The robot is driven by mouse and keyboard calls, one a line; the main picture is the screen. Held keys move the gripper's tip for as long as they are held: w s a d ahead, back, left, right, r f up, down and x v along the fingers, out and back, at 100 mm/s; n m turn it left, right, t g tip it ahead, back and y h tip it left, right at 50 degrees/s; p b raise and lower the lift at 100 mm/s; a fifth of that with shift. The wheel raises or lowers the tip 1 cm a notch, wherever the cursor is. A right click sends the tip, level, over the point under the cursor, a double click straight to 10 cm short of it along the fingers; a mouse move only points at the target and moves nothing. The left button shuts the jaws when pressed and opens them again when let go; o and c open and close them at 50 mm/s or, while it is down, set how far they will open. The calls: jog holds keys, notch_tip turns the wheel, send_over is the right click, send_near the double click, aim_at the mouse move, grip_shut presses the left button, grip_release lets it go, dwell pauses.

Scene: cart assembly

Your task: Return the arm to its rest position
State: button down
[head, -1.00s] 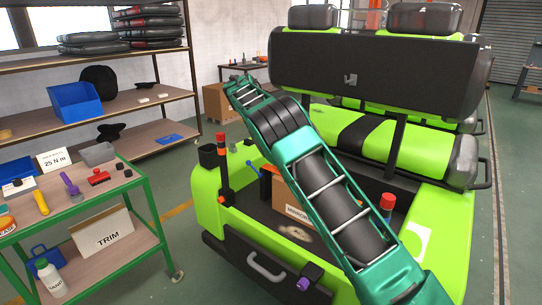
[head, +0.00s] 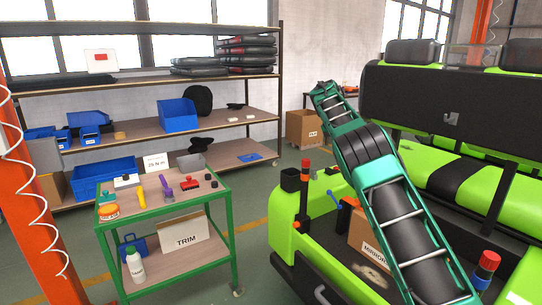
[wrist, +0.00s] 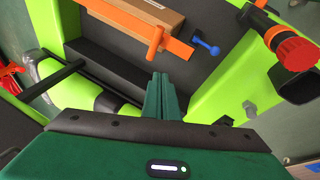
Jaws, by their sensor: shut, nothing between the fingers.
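My arm (head: 385,195) reaches up and away from the lower right of the head view, over the green cart (head: 300,235). Its teal upper links are bent at a black joint, and my gripper is not visible in that view. In the wrist view my gripper (wrist: 160,92) shows as two teal fingers pressed together with nothing between them. The fingers are over the cart's dark bed (wrist: 115,65). A cardboard box (wrist: 150,14) with an orange bar (wrist: 140,28) across it and a blue pin-like piece (wrist: 205,46) are ahead of the fingers, apart from them.
A red-capped post (wrist: 296,55) stands at the right of the wrist view. In the head view, seats (head: 450,100) rise at the right. A green trolley (head: 232,232) with tools stands left of the cart, shelves (head: 240,120) behind it. Open floor separates trolley and cart.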

jog(key=s+d+r+n+t+y, duration=0.1)
jog(key=s+d+r+n, duration=0.15)
jog(key=s, duration=0.55)
jog(key=s+d+r+n+t+y, duration=0.1)
jog(key=s+d+y, duration=0.15)
jog(key=s, duration=0.45)
jog(key=s+a+f+n+t+y, duration=0.1)
jog(key=s+a+f+n, duration=0.2)
jog(key=s, duration=0.6)
jog(key=s+a+f+n+t, duration=0.1)
jog(key=s+a+f, duration=0.25)
jog(key=s, duration=0.65)
jog(key=s+a+f+n+t+y, duration=0.15)
jog(key=s+a, duration=0.25)
jog(key=s, duration=0.5)
jog(key=s+d+f+m+g, duration=0.1)
jog(key=s+d+m+g, duration=0.1)
jog(key=s+d, duration=0.3)
jog(key=s+d+f+m+g, duration=0.2)
jog(key=s+d, duration=0.4)
jog(key=s, duration=0.6)
jog(key=shift+s+f+m+g+h, duration=0.15)
jog(key=shift+s+m+g+h, duration=0.3)
jog(key=shift+m, duration=0.65)
jog(key=shift+w+d, duration=0.1)
jog(key=shift+w, duration=0.05)
